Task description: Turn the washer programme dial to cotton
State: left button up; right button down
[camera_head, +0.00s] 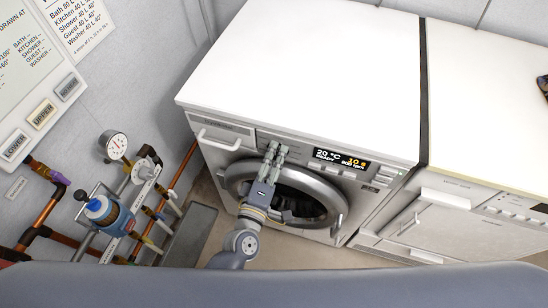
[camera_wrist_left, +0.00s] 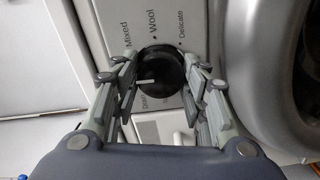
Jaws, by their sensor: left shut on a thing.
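The washer (camera_head: 290,75) is white with a silver control panel and a round door. Its programme dial (camera_wrist_left: 166,70) is a dark round knob with a white pointer line towards the left of the wrist view. Labels Mixed, Wool and Delicate are readable around it; cotton is not seen. My left gripper (camera_head: 274,150) reaches up to the panel, left of the display (camera_head: 341,158), and hides the dial in the head view. In the left wrist view my left gripper (camera_wrist_left: 160,62) has its fingers on both sides of the dial, shut on it. My right gripper is not in view.
The display reads 20 °C. The washer's round door (camera_head: 290,200) lies below the panel, near my left arm. A second white appliance (camera_head: 490,90) stands to the right. Pipes, a gauge (camera_head: 114,145) and a blue valve (camera_head: 98,208) stick out at left.

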pick_arm(q)
jog(key=shift+n, duration=0.3)
jog(key=o, duration=1.1)
jog(key=shift+c, duration=0.2)
jog(key=v, duration=1.2)
